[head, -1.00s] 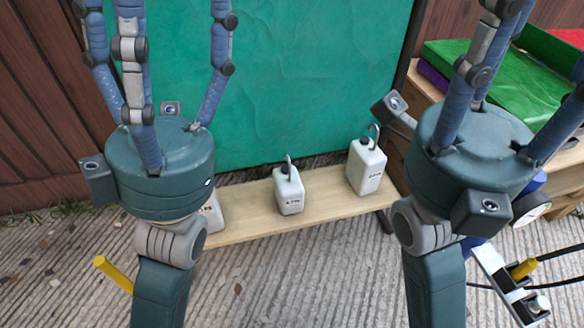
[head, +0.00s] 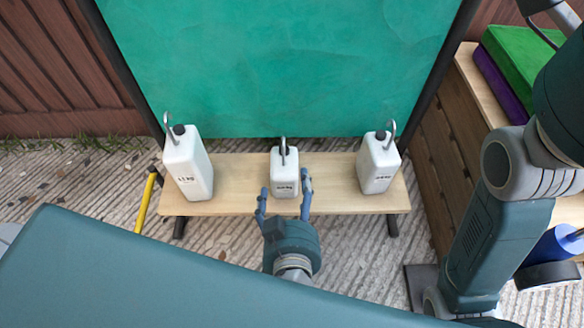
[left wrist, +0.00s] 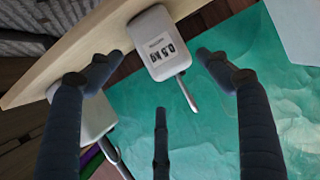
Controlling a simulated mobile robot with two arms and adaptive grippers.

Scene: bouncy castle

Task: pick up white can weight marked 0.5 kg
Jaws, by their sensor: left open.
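The white can weight marked 0.5 kg (left wrist: 158,42) has a metal hook on top. In the head view it is the small middle can (head: 284,165), upright on a wooden bench (head: 236,180). My left gripper (head: 283,190) is open just in front of this can, with a finger towards each side of it. In the left wrist view the spread fingers (left wrist: 160,82) hold nothing, and the can shows between and beyond them. Contact cannot be told. My right arm is at the right edge of the head view, with its gripper out of view.
A taller white can (head: 186,165) stands at the bench's left end, another white can (head: 378,163) at its right end. A green panel (head: 280,65) rises behind the bench. A wooden crate (head: 447,150) with green and purple things is at right. A yellow bar (head: 146,203) is at left.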

